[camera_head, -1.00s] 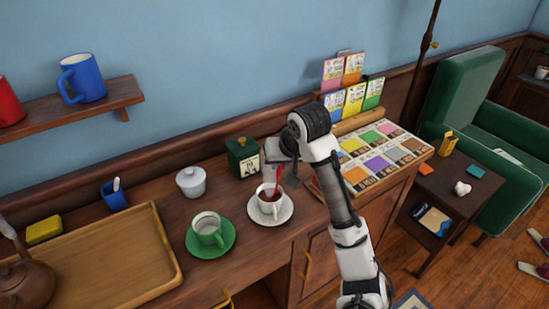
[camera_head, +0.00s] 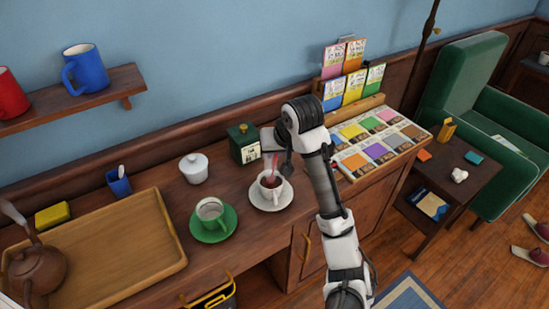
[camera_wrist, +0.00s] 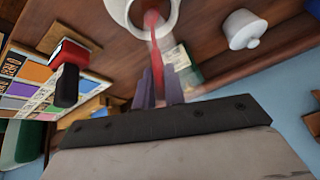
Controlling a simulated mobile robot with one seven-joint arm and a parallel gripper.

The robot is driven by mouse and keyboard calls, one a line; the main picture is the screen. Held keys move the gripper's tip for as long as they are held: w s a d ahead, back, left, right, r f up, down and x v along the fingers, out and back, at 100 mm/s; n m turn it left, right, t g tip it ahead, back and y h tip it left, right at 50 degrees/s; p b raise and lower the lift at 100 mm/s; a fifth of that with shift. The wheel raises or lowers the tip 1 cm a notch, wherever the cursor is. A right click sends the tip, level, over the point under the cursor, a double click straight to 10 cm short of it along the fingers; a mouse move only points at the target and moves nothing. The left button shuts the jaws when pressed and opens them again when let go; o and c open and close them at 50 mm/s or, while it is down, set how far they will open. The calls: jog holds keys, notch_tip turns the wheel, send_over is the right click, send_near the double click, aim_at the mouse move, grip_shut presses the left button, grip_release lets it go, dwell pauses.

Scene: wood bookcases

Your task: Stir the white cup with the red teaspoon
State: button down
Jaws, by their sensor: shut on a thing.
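The white cup (camera_head: 268,189) stands on a white saucer (camera_head: 271,203) on the wooden sideboard, with dark liquid inside. The red teaspoon (camera_head: 274,166) reaches down into the cup from my gripper (camera_head: 273,153). In the wrist view the red teaspoon (camera_wrist: 152,35) extends from between the fingers of my gripper (camera_wrist: 160,85) to the white cup (camera_wrist: 140,14) at the top edge. The gripper is shut on the teaspoon above the cup. The spoon's lower end is inside the cup and hidden; the wrist view is blurred.
A green cup (camera_head: 211,216) on a green saucer stands left of the white cup. A lidded white pot (camera_head: 194,167) and a dark green tin (camera_head: 243,145) are behind. A wooden tray (camera_head: 150,235) is at left; a card display (camera_head: 365,148) is at right.

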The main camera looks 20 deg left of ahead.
jog(key=shift+r+p, duration=0.65)
jog(key=shift+r, duration=1.45)
jog(key=shift+r, duration=2.5)
